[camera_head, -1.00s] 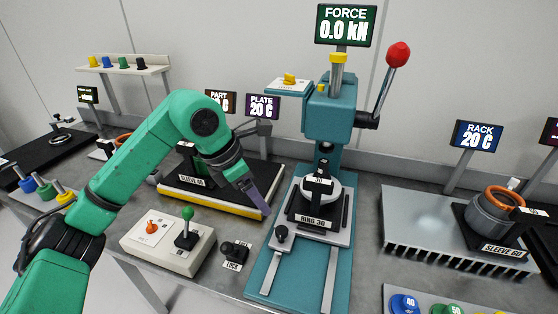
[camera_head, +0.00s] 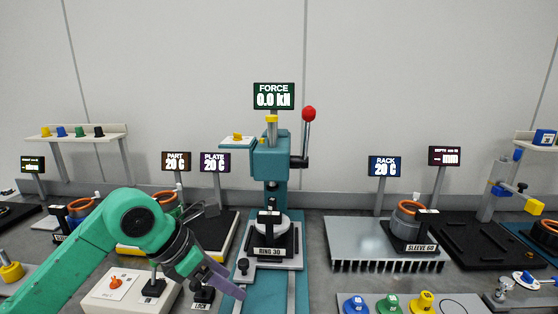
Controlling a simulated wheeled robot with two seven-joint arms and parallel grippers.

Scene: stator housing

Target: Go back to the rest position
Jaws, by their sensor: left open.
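My left gripper (camera_head: 228,283) is at the end of the green arm that comes in from the left. Its purple fingers point down and right, beside the left edge of the teal press (camera_head: 270,160), over the lock switch area. It is open and I see nothing between its fingers. The press holds a white ring part (camera_head: 269,227) on the fixture labelled RING 30. The force display (camera_head: 273,96) reads 0.0 kN. My right gripper is not in view.
A finned rack (camera_head: 345,245) with a SLEEVE 60 part (camera_head: 408,222) is to the right. Coloured plugs (camera_head: 388,302) lie front right. A wall shelf (camera_head: 80,137) stands back left.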

